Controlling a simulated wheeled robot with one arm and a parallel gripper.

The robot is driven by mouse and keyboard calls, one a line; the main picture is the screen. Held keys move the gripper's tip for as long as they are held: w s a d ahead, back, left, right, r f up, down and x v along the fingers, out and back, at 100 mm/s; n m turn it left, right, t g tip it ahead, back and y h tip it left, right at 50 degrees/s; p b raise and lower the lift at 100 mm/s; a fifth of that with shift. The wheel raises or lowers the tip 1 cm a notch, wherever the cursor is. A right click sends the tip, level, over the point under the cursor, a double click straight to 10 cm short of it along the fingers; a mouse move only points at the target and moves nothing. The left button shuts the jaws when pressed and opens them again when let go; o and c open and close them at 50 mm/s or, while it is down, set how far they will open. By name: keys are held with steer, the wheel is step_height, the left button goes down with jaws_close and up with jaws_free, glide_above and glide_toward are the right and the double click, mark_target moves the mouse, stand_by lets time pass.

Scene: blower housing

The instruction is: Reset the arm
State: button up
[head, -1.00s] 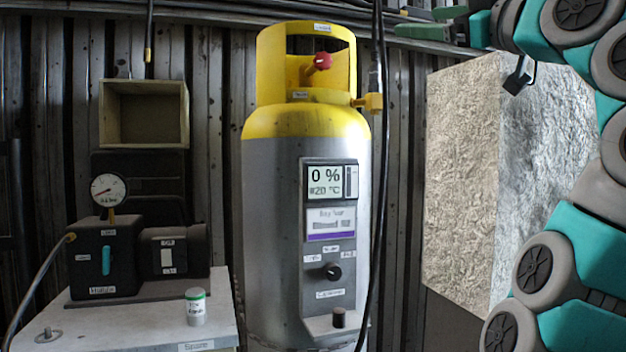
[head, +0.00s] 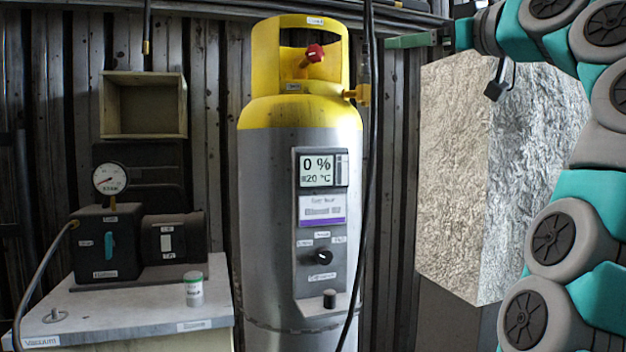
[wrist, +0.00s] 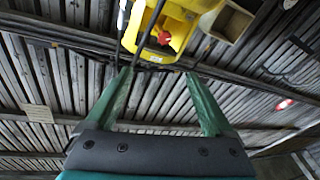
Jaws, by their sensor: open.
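My gripper (wrist: 160,88) shows in the wrist view with its two green fingers spread wide and nothing between them. In the head view my gripper (head: 410,41) is at the upper right, seen from the side. My teal and grey arm runs down the right edge there. The yellow-topped grey cylinder (head: 300,180) stands upright left of the gripper. Its yellow collar (wrist: 165,28) and red knob (wrist: 164,38) show beyond the fingertips in the wrist view. The gripper appears apart from the cylinder.
A bench (head: 130,315) at the left carries a black pump (head: 108,245), a gauge (head: 110,178) and a small green-lidded container (head: 193,289). An open box (head: 143,107) hangs on the wall. A large rough-faced block (head: 455,180) stands behind my arm. A dark hose (head: 372,180) hangs beside the cylinder.

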steer(key=w+a+f+m+g+h, duration=0.15)
steer(key=a+f+g, duration=0.3)
steer(key=f, duration=0.65)
steer(key=w+a+f+m+g+h, duration=0.1)
steer(key=a+f+m+g, duration=0.3)
steer(key=f, duration=0.8)
steer(key=s+a+f+g+h, duration=0.1)
steer(key=s+f, duration=0.1)
steer(key=f, duration=0.3)
steer(key=s+a+f+g+h, duration=0.1)
steer(key=s+a+f, duration=0.1)
steer(key=f, duration=0.3)
steer(key=s+d+f+m+g+h, duration=0.1)
steer(key=s+f+g, duration=0.1)
steer(key=s+f, duration=0.55)
steer(key=s+d+f+m+g+h, duration=0.15)
steer(key=s+f, duration=0.35)
steer(key=f, duration=0.6)
steer(key=s+d+f+g+h, duration=0.1)
steer(key=s+d+f+g, duration=0.1)
steer(key=s+f, duration=0.6)
steer(key=s+d+f+m+g+h, duration=0.1)
steer(key=s+d+f+g+h, duration=0.1)
steer(key=s+d+f, duration=0.3)
steer(key=s+f, duration=0.4)
steer(key=s, duration=0.4)
steer(key=shift+s+f+g, duration=0.25)
steer(key=shift+s+g, duration=0.05)
steer(key=shift+g, duration=0.1)
